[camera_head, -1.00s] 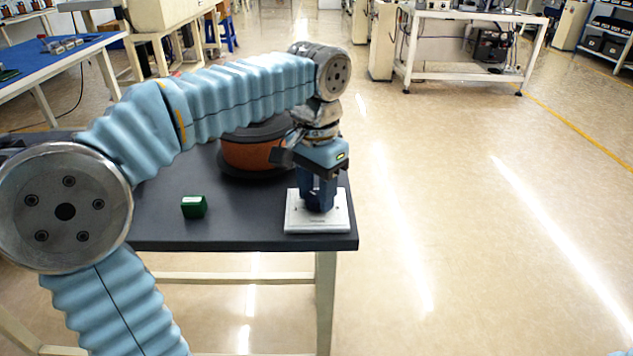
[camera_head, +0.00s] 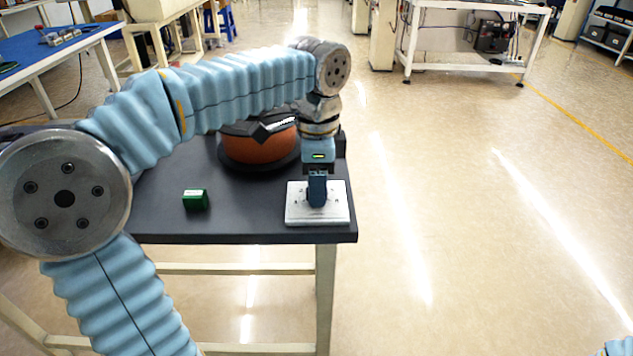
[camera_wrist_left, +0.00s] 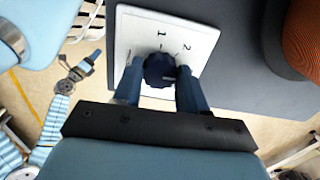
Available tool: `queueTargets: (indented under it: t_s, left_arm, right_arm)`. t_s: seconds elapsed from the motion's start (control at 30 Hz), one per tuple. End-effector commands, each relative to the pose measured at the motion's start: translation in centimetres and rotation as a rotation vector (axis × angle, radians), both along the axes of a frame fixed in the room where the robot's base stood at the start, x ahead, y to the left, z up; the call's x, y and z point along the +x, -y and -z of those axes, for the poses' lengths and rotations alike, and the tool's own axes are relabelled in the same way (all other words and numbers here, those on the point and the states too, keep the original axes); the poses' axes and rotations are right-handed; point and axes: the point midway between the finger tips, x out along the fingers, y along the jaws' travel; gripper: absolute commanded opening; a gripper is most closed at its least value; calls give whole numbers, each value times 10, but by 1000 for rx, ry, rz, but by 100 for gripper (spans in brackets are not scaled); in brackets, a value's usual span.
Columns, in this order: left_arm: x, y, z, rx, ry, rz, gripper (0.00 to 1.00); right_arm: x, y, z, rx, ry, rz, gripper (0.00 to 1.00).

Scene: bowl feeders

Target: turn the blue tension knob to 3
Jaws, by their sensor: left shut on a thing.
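The blue tension knob (camera_wrist_left: 159,70) sits on a white dial plate (camera_wrist_left: 203,38), dark and round in the left wrist view. The numbers 1 and 2 with tick marks show on the plate; a 3 is not visible. My left gripper (camera_wrist_left: 160,82) is shut on the knob, one finger on each side. In the head view the gripper (camera_head: 317,188) points down over the plate (camera_head: 297,214) and hides the knob. My right arm shows at the left of the wrist view, with its gripper (camera_wrist_left: 96,54) too small to read.
The plate stands at the front right corner of a dark table (camera_head: 250,225). A green box (camera_head: 195,200) lies left of it. An orange-brown round bowl (camera_head: 258,148) stands behind. Open floor lies to the right.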

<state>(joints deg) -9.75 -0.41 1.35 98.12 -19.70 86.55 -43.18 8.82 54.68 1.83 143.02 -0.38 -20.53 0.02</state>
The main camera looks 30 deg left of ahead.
Motion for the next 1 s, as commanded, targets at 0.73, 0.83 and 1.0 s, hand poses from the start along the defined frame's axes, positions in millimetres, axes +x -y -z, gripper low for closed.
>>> queueTargets:
  t_s: [0.73, 0.83, 1.0]
  left_arm:
    - [1, 0, -1, -1, 4, 40, 61]
    - [0, 0, -1, -1, 3, 40, 67]
    - [0, 0, 0, 0, 1, 40, 67]
  right_arm:
    - [0, 0, 0, 0, 0, 0, 57]
    - [0, 0, 0, 0, 0, 0, 57]
    - [0, 0, 0, 0, 0, 0, 57]
